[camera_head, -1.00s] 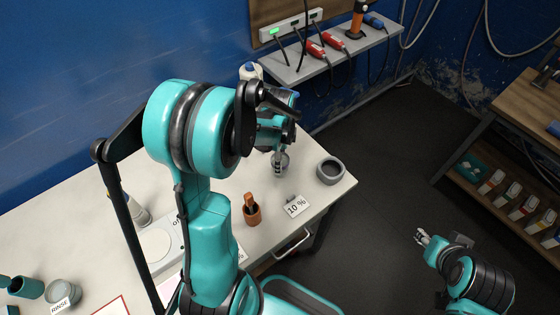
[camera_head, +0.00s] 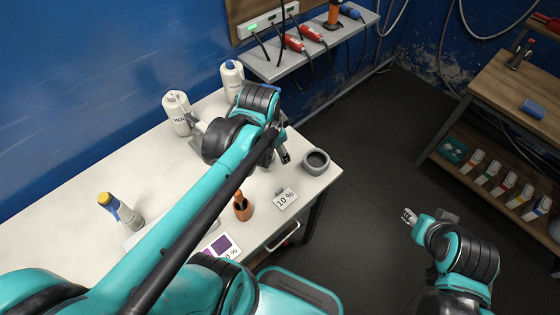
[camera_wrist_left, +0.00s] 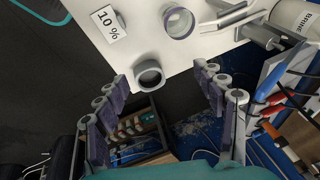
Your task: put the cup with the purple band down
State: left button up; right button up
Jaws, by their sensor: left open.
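The cup with the purple band (camera_wrist_left: 179,22) stands on the white table in the left wrist view, apart from my fingers. In the head view it is mostly hidden behind my left gripper (camera_head: 283,150). My left gripper is open and empty, its fingers spread wide in the left wrist view (camera_wrist_left: 161,76). My right gripper (camera_head: 408,215) is away from the table over the dark floor, too small to tell open from shut.
A grey round holder (camera_head: 316,162) stands near the table's right corner, beside a "10 %" card (camera_head: 285,199). A brown pot (camera_head: 242,209) stands left of the card. White bottles (camera_head: 178,113) stand along the back. A shelf (camera_head: 315,50) with plugs hangs beyond.

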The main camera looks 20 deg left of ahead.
pick_arm(q)
jog(key=s+d+r+n+t, duration=0.1)
jog(key=s+d+n+t, duration=0.2)
jog(key=s+d+n, duration=0.1)
jog(key=shift+s+n, duration=0.65)
jog(key=shift+n, duration=0.55)
jog(key=shift+f, duration=0.15)
